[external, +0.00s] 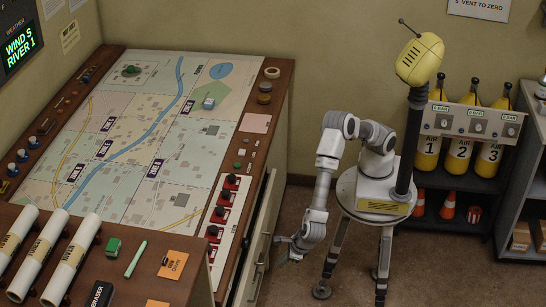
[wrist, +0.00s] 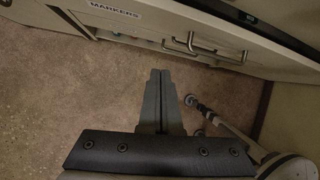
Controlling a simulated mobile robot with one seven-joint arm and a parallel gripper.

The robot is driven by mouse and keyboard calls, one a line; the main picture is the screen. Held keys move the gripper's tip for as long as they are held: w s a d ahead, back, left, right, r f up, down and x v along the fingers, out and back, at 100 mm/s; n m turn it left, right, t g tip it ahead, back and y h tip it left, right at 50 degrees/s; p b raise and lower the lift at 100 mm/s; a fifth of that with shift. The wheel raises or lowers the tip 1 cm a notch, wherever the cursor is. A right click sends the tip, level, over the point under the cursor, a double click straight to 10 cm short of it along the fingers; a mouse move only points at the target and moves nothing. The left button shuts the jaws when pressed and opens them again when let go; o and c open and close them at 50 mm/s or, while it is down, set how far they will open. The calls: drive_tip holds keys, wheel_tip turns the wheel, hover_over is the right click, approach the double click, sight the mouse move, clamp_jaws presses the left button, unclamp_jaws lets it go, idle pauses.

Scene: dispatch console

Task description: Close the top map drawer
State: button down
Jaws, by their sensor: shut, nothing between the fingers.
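The map console (external: 262,150) stands at the left, with its drawer side facing my arm. A pale drawer front (external: 262,232) on that side appears to stand out from the console body; how far is hard to tell. In the wrist view a pale front labelled MARKERS (wrist: 115,8) crosses the top, with a metal handle (wrist: 190,48) and a second handle (wrist: 222,57) beside it. Which drawer each belongs to is unclear. My gripper (external: 280,240) is low, just right of the drawer fronts. In the wrist view its fingers (wrist: 160,72) are shut and empty, apart from the handles.
Carpeted floor (wrist: 60,80) lies open below the fronts. A grey shelf (external: 525,190) is at the far right.

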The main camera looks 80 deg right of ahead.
drive_tip(key=s+d+f+n+t+h+b, duration=0.2)
drive_tip(key=s+d+f+n+t, duration=0.15)
drive_tip(key=d+f, duration=0.3)
drive_tip(key=n+t+y+b, duration=0.35)
drive_tip(key=n+t, duration=0.55)
drive_tip(key=n, duration=0.4)
approach(255, 251)
drive_tip(key=w+b, duration=0.3)
drive_tip(key=w, duration=0.3)
drive_tip(key=shift+w+d+f, duration=0.1)
drive_tip(key=shift+w+d, duration=0.05)
drive_tip(key=shift+w, duration=0.3)
